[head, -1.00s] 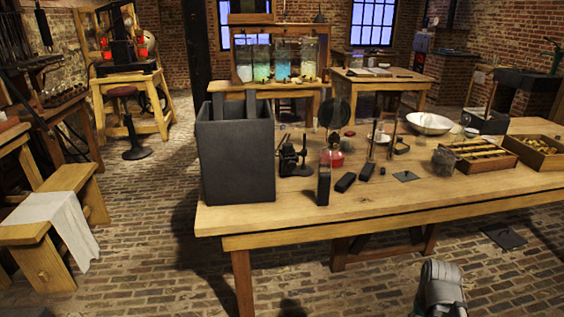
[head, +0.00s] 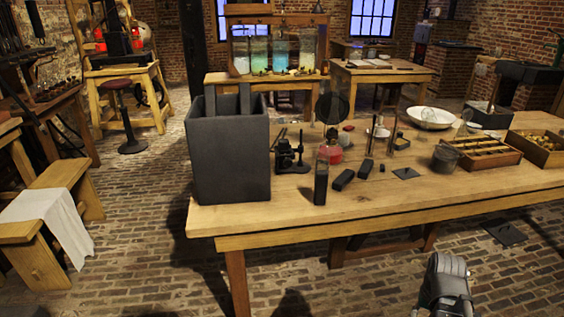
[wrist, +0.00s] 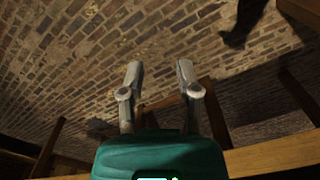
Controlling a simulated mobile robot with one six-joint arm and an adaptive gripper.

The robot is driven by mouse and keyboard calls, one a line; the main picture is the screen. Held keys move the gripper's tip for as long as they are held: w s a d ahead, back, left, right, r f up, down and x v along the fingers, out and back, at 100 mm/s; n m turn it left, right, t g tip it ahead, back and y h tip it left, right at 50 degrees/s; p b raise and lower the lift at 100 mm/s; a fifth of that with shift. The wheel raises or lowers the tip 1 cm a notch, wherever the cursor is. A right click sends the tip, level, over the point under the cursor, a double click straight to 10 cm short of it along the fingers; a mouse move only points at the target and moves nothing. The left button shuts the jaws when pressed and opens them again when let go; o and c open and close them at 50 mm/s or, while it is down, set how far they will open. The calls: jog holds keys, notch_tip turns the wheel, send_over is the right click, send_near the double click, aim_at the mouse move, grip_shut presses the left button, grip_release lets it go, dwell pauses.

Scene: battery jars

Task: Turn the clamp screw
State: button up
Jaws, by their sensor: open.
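A small black device with upright posts (head: 290,155) stands on the wooden table (head: 350,218), just right of a tall dark grey open box (head: 228,160). It looks like a clamp stand, but its screw is too small to make out. In the wrist view my gripper (wrist: 159,67) has its two grey fingers apart, with nothing between them. Beyond the fingers are brick floor and wooden beams. The clamp device does not show in the wrist view. In the head view part of my arm shows at the bottom right, in front of the table and apart from the device.
Near the device stand a black upright block (head: 321,183), a red-based flask (head: 331,153) and a black bar (head: 342,180). A dark round jar (head: 446,157) and compartment trays (head: 487,152) are farther right. The table's front strip is clear. A stool (head: 122,105) stands at left.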

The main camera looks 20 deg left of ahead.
jog(key=w+a+r+n+y+p, duration=0.3)
jog(key=w+a+r+n+p, duration=0.25)
jog(key=w+a, duration=0.4)
jog(key=n+g+y+p, duration=0.4)
jog(key=n+y+p, duration=0.2)
jog(key=n, duration=0.6)
send_near(289, 159)
jog(key=s+d+f, duration=0.1)
jog(key=d+f, duration=0.1)
jog(key=d, duration=0.2)
jog(key=s+d+f, duration=0.1)
jog(key=d+f, duration=0.2)
jog(key=d, duration=0.1)
jog(key=s+d+f, duration=0.2)
jog(key=d+f, duration=0.1)
jog(key=d, duration=0.1)
jog(key=shift+d+f, duration=0.25)
jog(key=shift+d, duration=0.05)
jog(key=w+a+r+n+g+y+p, duration=0.2)
jog(key=w+a+r+n, duration=0.4)
jog(key=a, duration=0.4)
jog(key=shift+w+a+r+n+g+y, duration=0.25)
jog(key=shift+w+n+g+y, duration=0.1)
jog(key=shift+g, duration=0.15)
jog(key=b+x, duration=0.5)
jog(key=x, duration=0.8)
jog(key=shift+s+a+f, duration=0.2)
jog(key=shift+a+f, duration=0.05)
